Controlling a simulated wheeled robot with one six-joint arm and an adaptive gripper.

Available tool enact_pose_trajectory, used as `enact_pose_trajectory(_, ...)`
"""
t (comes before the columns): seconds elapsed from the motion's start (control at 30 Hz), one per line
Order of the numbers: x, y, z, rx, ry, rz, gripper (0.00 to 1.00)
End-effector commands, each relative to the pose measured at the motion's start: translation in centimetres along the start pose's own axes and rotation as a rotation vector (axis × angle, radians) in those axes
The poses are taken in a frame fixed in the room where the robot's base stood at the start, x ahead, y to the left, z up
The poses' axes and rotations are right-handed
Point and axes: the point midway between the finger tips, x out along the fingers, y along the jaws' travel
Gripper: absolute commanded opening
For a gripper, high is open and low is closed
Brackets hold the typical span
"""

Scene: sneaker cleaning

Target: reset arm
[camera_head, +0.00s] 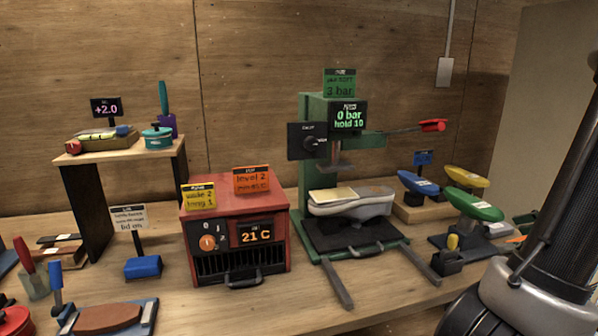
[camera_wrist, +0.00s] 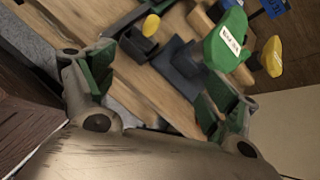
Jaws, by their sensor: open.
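My gripper (camera_wrist: 155,95) shows in the wrist view with its two green-padded fingers spread wide apart and nothing between them. Beyond the fingers, the wrist view shows the wooden bench (camera_wrist: 150,85) with a green shoe last (camera_wrist: 228,42) on a dark stand. In the head view my arm stands at the right edge, and my gripper is outside that picture. The green last (camera_head: 472,204) also shows in the head view, left of my arm.
A green press (camera_head: 318,110) with a shoe sole (camera_head: 350,201) on its bed stands mid-bench. A red heater (camera_head: 234,238) reading 21 C is left of it. A small wooden shelf (camera_head: 120,150) stands farther left. Blue (camera_head: 418,183) and yellow (camera_head: 466,177) lasts are at the right.

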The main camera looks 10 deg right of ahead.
Motion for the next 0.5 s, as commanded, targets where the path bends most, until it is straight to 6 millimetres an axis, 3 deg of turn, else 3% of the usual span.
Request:
enact_pose_trajectory(0.2,-1.5,7.4,1.8,-0.543,0.137,0.330,0.87)
enact_pose_trajectory(0.3,-2.5,9.8,3.0,-0.822,0.178,0.484,0.87)
enact_pose_trajectory(0.5,-4.7,12.7,6.2,-1.451,0.241,0.762,0.87)
